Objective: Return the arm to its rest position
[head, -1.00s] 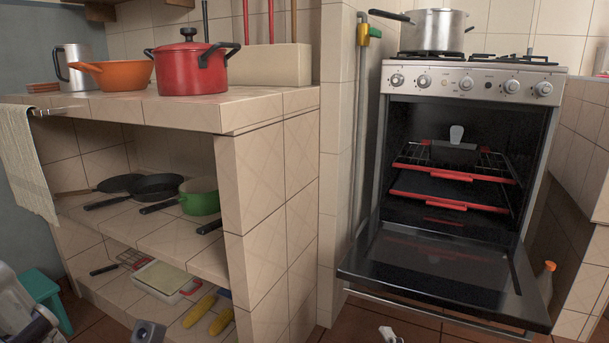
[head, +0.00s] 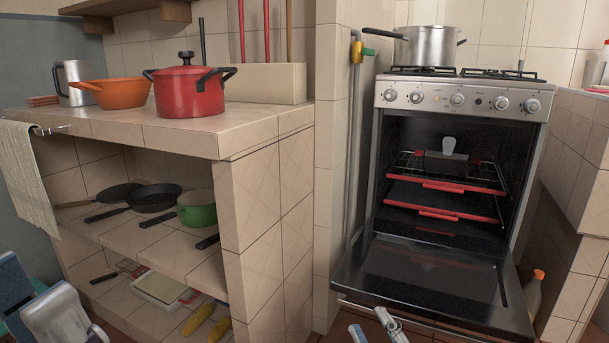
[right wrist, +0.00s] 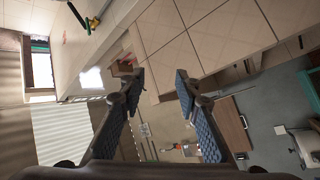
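My right gripper (head: 374,329) shows at the bottom edge of the head view, below the open oven door, with its two fingertips apart. In the right wrist view its blue-padded fingers (right wrist: 160,88) are spread, with nothing between them.
The oven door (head: 435,285) hangs open. Red-edged racks (head: 440,212) and a dark item with a pale handle (head: 448,146) are inside. A red pot (head: 188,92) and an orange pan (head: 122,93) stand on the tiled counter (head: 222,130). A bottle (head: 534,293) stands right of the oven.

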